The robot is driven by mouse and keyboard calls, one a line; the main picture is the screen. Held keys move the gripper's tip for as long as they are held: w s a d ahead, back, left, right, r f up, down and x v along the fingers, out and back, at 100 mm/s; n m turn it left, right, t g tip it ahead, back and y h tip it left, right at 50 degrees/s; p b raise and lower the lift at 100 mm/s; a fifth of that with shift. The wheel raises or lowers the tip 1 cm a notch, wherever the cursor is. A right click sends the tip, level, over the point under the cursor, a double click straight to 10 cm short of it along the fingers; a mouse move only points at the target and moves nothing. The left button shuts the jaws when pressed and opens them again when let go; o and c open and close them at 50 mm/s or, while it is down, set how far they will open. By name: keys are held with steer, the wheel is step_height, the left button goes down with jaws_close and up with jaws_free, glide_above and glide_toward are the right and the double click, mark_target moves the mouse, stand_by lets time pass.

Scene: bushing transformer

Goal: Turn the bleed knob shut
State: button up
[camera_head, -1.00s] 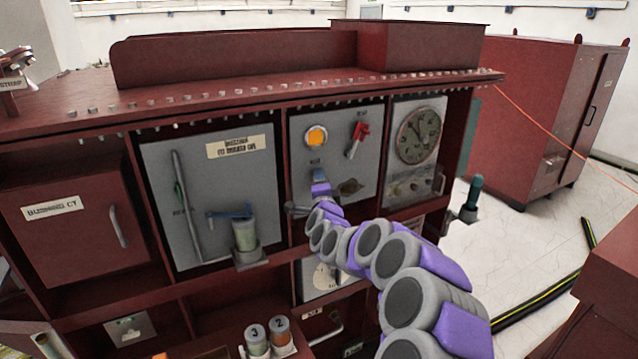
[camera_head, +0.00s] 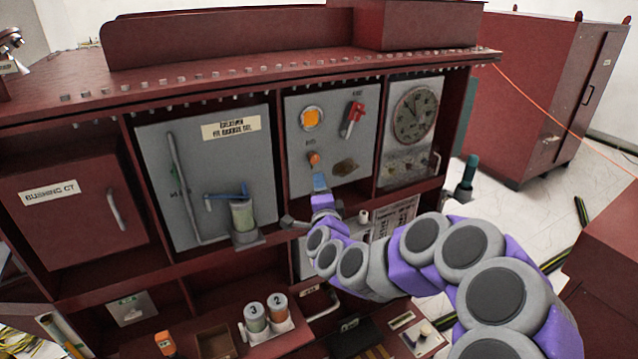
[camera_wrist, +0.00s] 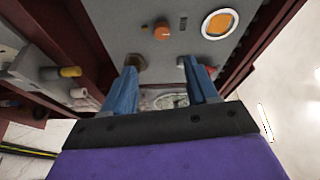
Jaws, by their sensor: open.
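A small orange knob (camera_head: 313,157) sits on the grey middle panel (camera_head: 300,185), under a small label too blurred to read. It looks like the bleed knob. In the wrist view the orange knob (camera_wrist: 161,31) lies beyond the fingertips, near the top centre. My gripper (camera_head: 319,181) is just below the knob in the head view, its blue fingertips close to the panel. In the wrist view my gripper (camera_wrist: 158,64) is open, with nothing held between its fingers. The fingers are apart from the orange knob.
The panel also carries an orange lamp (camera_head: 311,119), a red handle (camera_head: 355,118) and a brass fitting (camera_head: 346,167). A dial gauge (camera_head: 415,114) is on the right. A blue-handled valve (camera_head: 230,192) and a clear cup (camera_head: 242,215) are on the left. Red frame posts border the panel.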

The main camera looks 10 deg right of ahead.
steer(key=shift+s+a, duration=0.1)
steer(key=shift+s, duration=1.2)
steer(key=s+a+f+n+g+y, duration=0.3)
steer(key=s+a+n+g+y, duration=0.4)
steer(key=s+a+n, duration=0.5)
steer(key=s+d+f+n+g+h, duration=0.1)
steer(key=s+d+g, duration=0.3)
steer(key=s, duration=0.8)
steer(key=s+d+f+n+g+h, duration=0.1)
steer(key=s+d+n+g+h, duration=0.1)
steer(key=s, duration=1)
steer(key=s+d+f+n+g+h, duration=0.1)
steer(key=s+d+n+g+h, duration=0.1)
steer(key=s+d+g, duration=0.5)
steer(key=s, duration=0.5)
steer(key=shift+s+d+f+h, duration=0.25)
steer(key=shift+s+f+h, duration=0.05)
steer(key=shift+h, duration=0.1)
steer(key=shift+c, duration=0.2)
